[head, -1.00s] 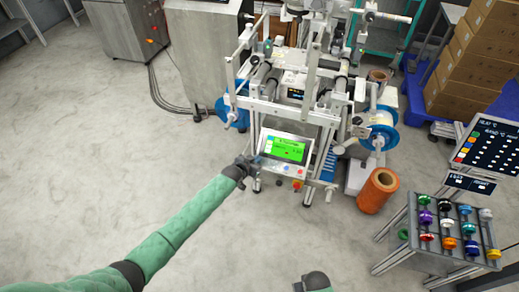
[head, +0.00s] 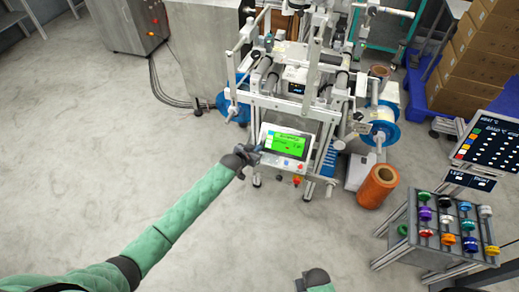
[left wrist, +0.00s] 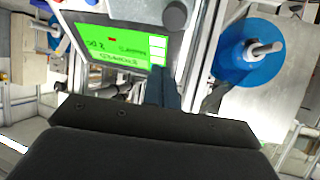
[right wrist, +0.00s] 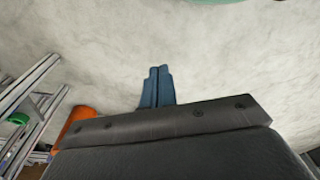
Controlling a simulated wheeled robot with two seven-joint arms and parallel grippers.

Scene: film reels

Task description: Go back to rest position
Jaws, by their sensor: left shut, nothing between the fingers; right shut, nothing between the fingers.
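My left arm reaches in from the left in the head view. Its gripper (head: 255,151) is shut and empty, close to the left edge of the machine's control panel with a green screen (head: 287,143). I cannot tell whether it touches the panel. In the left wrist view the green screen (left wrist: 125,45) is near, and the dark blue fingers (left wrist: 172,85) show just beyond the wrist. My right gripper (right wrist: 157,85) is shut and empty over bare floor in the right wrist view. In the head view only a piece of my right arm shows at the bottom edge.
The film machine (head: 300,85) carries blue-flanged reels (head: 378,134) and stands in the middle. An orange roll (head: 377,186) stands at its right. A rack of coloured spools (head: 447,228) is at the lower right. Cardboard boxes (head: 480,60) are at the upper right. The left floor is clear.

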